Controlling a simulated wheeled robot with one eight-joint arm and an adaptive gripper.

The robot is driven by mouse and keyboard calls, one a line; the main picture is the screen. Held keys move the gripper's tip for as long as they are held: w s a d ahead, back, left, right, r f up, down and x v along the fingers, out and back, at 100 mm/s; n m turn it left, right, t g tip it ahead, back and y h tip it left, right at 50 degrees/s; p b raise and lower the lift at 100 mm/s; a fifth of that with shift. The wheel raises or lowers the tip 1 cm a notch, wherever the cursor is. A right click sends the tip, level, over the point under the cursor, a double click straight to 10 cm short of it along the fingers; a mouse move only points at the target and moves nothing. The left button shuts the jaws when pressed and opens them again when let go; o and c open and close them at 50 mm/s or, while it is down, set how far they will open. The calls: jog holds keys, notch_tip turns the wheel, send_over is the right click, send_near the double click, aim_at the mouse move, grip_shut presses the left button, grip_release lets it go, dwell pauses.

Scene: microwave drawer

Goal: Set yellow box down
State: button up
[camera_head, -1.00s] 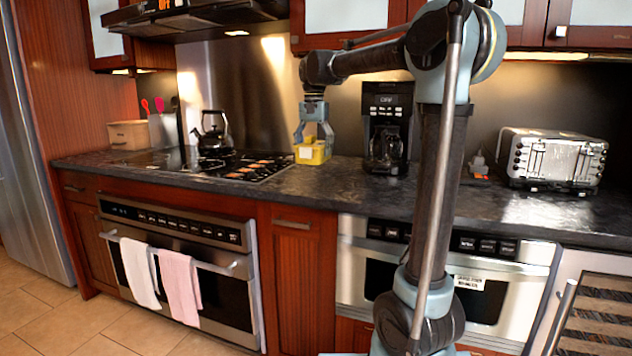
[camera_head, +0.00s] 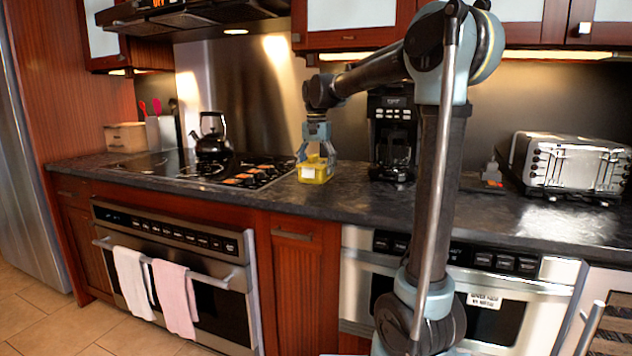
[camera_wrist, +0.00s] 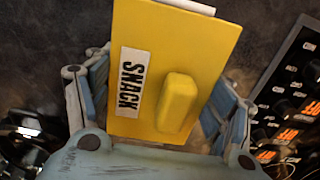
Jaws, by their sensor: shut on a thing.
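The yellow box (camera_head: 314,172) is at the counter's front part, between the cooktop and the coffee maker, in the head view. In the wrist view the yellow box (camera_wrist: 172,70) fills the middle, with a white "SNACK" label and a raised yellow handle. My gripper (camera_head: 316,152) points down from above and is shut on the box, with its fingers on either side. The box is at or very near the dark countertop (camera_head: 345,205); I cannot tell whether its bottom touches.
The black coffee maker (camera_head: 392,135) stands close on the right. The cooktop (camera_head: 235,172) with a black kettle (camera_head: 211,138) is on the left. A toaster (camera_head: 570,162) stands far right. Bare counter lies in front of the coffee maker.

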aim_at(316, 177)
notch_tip(316, 177, down, 4)
jog(key=shift+r, duration=0.1)
jog(key=shift+c, duration=0.6)
jog(key=o, duration=1.3)
notch_tip(316, 177, up, 12)
jog(key=shift+f, duration=0.1)
jog(key=shift+s, duration=0.1)
